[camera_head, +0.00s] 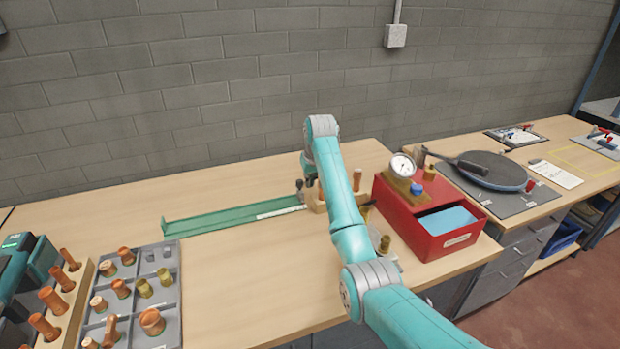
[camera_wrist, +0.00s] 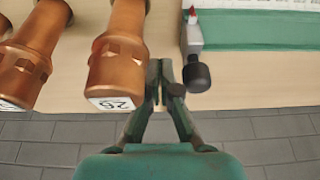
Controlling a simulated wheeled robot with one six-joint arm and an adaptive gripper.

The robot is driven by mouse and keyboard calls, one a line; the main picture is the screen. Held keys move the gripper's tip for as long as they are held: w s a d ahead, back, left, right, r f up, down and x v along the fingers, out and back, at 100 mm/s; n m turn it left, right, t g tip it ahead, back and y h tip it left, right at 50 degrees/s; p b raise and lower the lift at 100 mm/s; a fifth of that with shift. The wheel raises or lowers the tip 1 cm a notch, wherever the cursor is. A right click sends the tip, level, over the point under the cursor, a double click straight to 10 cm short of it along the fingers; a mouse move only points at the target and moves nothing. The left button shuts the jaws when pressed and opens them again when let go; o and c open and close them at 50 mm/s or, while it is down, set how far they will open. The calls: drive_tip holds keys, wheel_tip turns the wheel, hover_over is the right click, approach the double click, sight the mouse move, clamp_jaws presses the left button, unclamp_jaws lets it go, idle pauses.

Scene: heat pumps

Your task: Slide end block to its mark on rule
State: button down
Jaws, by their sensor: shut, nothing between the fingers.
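The green rail (camera_head: 205,219) of the rule lies on the bench, with a white scale strip (camera_head: 280,212) at its right end. In the wrist view the green rail (camera_wrist: 265,30) is at upper right. The end block (camera_wrist: 193,38) is a small grey piece with a red tip and a black knob (camera_wrist: 197,76), at the rail's end. My gripper (camera_wrist: 161,68) is shut and empty, just left of the block and knob in that view, with a narrow gap between. In the head view my arm mostly hides the gripper; I cannot separate it from the block there.
Copper fittings (camera_wrist: 118,55), one labelled 26, stand close left of my gripper in the wrist view. A red box (camera_head: 425,215) with a dial gauge (camera_head: 402,166) is right of my arm. A grey fittings tray (camera_head: 165,262) stands at front left. The bench middle is clear.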

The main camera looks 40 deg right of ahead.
drive_tip(key=shift+w+a, duration=0.15)
drive_tip(key=shift+a, duration=0.4)
drive_tip(key=shift+w+a, duration=0.1)
drive_tip(key=shift+a, duration=0.25)
drive_tip(key=shift+w+a, duration=0.45)
drive_tip(key=shift+a, duration=1.05)
drive_tip(key=shift+w+a, duration=0.45)
drive_tip(key=shift+a, duration=1.05)
drive_tip(key=shift+w+a, duration=0.45)
drive_tip(key=shift+a, duration=1.05)
drive_tip(key=shift+r, duration=0.15)
wheel_tip(320, 180, up, 7)
drive_tip(key=d, duration=0.1)
drive_tip(key=shift+s, duration=0.2)
drive_tip(key=shift+s+d+f, duration=0.1)
drive_tip(key=shift+f, duration=0.1)
